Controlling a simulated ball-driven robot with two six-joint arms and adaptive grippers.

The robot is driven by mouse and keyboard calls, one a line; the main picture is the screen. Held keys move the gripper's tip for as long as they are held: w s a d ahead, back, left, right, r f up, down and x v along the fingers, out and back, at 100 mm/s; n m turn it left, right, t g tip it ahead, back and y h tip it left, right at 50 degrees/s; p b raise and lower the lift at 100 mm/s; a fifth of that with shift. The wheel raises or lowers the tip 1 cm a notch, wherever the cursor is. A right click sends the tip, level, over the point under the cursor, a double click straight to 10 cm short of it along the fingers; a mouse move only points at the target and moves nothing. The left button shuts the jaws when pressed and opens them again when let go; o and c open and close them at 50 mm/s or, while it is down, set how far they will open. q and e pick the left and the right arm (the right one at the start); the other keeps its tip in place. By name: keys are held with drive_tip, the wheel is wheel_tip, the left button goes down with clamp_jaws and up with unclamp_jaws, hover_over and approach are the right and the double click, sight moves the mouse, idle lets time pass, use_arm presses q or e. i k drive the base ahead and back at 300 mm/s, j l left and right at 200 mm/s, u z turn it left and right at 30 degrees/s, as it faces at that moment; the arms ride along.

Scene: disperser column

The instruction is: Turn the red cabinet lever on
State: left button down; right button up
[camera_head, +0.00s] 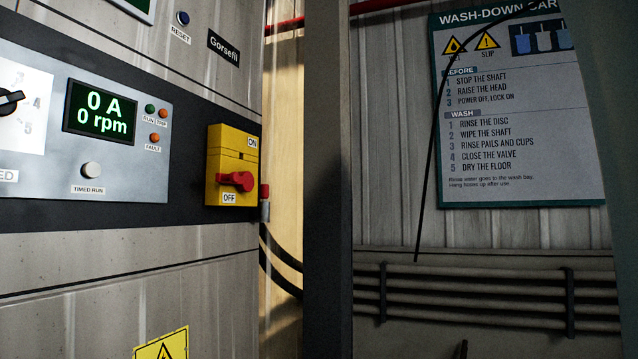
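The red cabinet lever (237,181) sits on the lower part of a yellow switch box (232,150) on the cabinet's front. An ON label (252,142) is at the upper right of the box and an OFF label (229,198) is below the lever. The lever lies roughly sideways, just above OFF. Nothing touches it. Neither of my grippers can be made out in this view.
Left of the switch box is a control panel with a display (99,112) reading 0 A and 0 rpm, and a white timed-run button (91,170). A dark upright post (328,180) stands right of the cabinet. A wash-down sign (520,130) and pipes (480,296) are on the wall behind.

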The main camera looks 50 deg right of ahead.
sight(243, 181)
drive_tip(key=z, duration=1.25)
